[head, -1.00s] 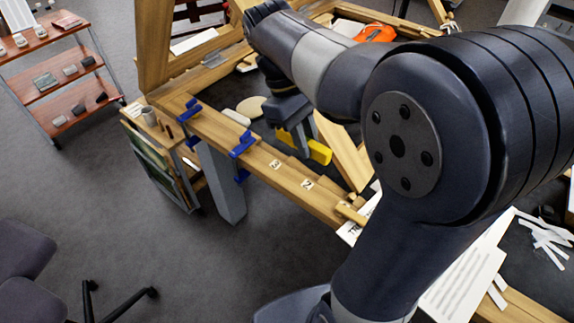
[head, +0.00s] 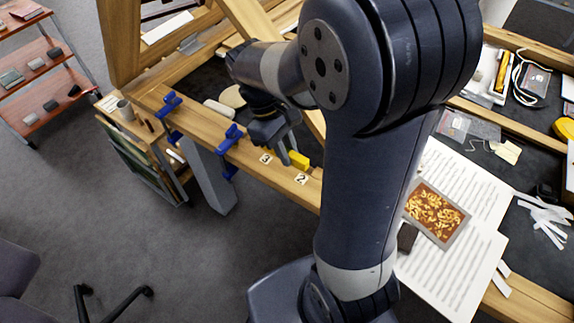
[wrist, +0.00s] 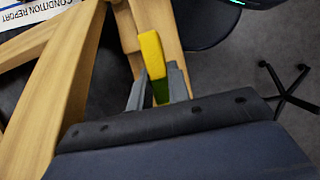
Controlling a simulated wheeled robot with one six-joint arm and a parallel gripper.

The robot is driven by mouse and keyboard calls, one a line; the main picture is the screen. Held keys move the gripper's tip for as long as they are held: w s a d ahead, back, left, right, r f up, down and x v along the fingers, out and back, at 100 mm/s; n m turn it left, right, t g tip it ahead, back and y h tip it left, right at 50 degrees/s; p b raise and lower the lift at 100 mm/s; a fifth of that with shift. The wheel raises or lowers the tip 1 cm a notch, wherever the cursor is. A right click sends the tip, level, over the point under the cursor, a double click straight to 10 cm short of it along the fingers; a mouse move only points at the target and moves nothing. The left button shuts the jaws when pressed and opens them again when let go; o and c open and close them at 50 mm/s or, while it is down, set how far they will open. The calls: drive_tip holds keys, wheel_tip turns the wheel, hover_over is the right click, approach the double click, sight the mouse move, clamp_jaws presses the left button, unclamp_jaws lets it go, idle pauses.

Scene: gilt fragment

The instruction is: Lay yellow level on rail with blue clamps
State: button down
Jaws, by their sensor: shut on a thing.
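The yellow level (head: 299,160) is held in my gripper (head: 287,155), near the number labels on the wooden rail (head: 200,125). In the wrist view the level (wrist: 151,50) stands out from between the two grey fingers (wrist: 158,90), with wood behind it. I cannot tell whether it touches the rail. One blue clamp (head: 231,139) sits on the rail just left of my gripper. Another blue clamp (head: 170,103) is further left. My gripper hides part of the level.
Labels 3 (head: 266,158) and 2 (head: 301,179) mark the rail. Open floor lies in front.

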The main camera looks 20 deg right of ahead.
sight(292, 178)
drive_tip(key=shift+f, duration=3.05)
drive_tip(key=shift+f, duration=0.2)
drive_tip(key=c, duration=1.3)
unclamp_jaws()
drive_tip(key=shift+c, duration=0.2)
drive_tip(key=v, duration=1.2)
drive_tip(key=shift+s+r, duration=0.1)
drive_tip(key=shift+r, duration=0.2)
drive_tip(key=shift+d+f, duration=0.1)
drive_tip(key=shift+f, duration=0.05)
